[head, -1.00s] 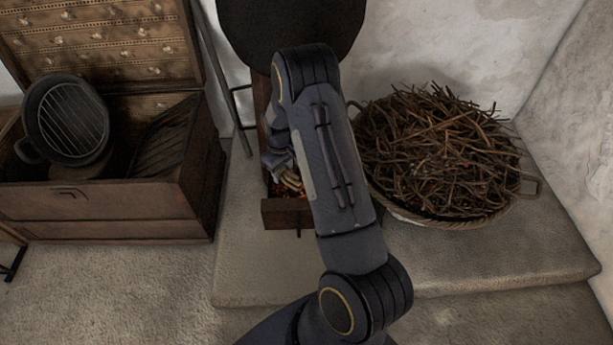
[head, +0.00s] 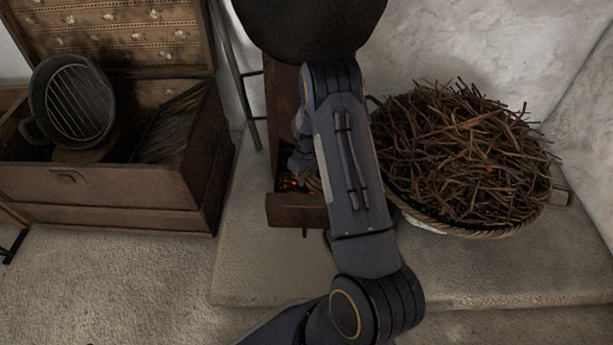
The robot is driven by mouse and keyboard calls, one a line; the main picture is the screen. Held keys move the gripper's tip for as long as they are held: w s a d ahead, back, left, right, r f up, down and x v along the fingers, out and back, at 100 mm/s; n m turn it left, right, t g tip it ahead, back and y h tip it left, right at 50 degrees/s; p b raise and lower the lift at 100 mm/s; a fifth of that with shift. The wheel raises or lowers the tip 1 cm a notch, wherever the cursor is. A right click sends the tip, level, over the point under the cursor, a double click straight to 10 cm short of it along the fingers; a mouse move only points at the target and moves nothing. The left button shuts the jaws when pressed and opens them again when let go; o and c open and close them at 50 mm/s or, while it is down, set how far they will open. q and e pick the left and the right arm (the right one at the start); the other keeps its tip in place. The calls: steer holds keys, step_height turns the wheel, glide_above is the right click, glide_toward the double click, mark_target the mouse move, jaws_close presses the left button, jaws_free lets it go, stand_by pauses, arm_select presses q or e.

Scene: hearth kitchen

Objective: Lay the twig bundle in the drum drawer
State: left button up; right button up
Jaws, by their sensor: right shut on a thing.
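The drum drawer (head: 296,211) is pulled open below the dark round drum (head: 310,22). Orange embers (head: 288,183) glow inside it. My right gripper (head: 304,163) is over the drawer, partly hidden by my right forearm. It is shut on the twig bundle (head: 313,182), of which only a small pale-brown part shows at the right side of the drawer opening. Whether the bundle touches the drawer floor cannot be told. My left gripper is not in view.
A wicker basket (head: 450,225) heaped with twigs stands right of the drawer on the stone hearth slab (head: 260,270). At left is an open wooden chest (head: 110,185) with a dark round grated pan (head: 75,100). A dark metal stand (head: 235,75) leans behind.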

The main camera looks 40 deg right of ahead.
steer(key=shift+f, duration=0.2)
steer(key=o, duration=1)
steer(key=shift+r, duration=0.1)
steer(key=shift+c, duration=0.2)
